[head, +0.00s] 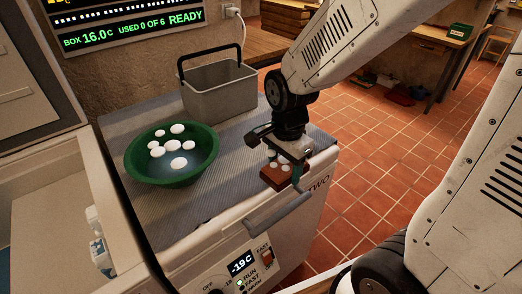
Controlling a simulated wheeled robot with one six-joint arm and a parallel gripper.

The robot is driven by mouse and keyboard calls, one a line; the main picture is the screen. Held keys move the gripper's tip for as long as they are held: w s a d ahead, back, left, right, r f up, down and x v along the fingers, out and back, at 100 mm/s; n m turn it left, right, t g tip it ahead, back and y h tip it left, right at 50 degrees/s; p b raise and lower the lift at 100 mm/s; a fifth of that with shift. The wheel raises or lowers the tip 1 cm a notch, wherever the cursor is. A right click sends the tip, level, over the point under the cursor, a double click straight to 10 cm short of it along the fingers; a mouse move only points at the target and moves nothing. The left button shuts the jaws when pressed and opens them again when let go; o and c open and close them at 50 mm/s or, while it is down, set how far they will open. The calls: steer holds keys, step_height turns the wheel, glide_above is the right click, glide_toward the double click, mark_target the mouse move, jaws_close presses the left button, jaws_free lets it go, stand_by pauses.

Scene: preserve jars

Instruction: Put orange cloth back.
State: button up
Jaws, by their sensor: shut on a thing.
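The orange cloth (275,180) looks like a small folded, rust-brown bundle with pale spots on top. It is at the front right of the grey ribbed mat, near the edge of the white chest's lid. My gripper (285,163) points down from above and is shut on it. The jaws hide part of the bundle. I cannot tell whether its underside touches the surface or hangs just above it.
On the grey mat (125,222) stand a green bowl (139,172) with several white round pieces and a grey basket (222,95) with a raised black handle. An open chest with a bottle (100,250) lies left.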

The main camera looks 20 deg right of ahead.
glide_above(266, 149)
steer(key=s, duration=0.1)
steer(key=shift+s+a+f, duration=0.1)
steer(key=shift+f, duration=0.6)
steer(key=shift+w+f, duration=0.35)
steer(key=shift+f, duration=0.3)
steer(key=shift+w+f, duration=0.3)
steer(key=shift+f, duration=0.65)
steer(key=shift+f, duration=0.15)
steer(key=shift+f, duration=0.15)
steer(key=o, duration=1)
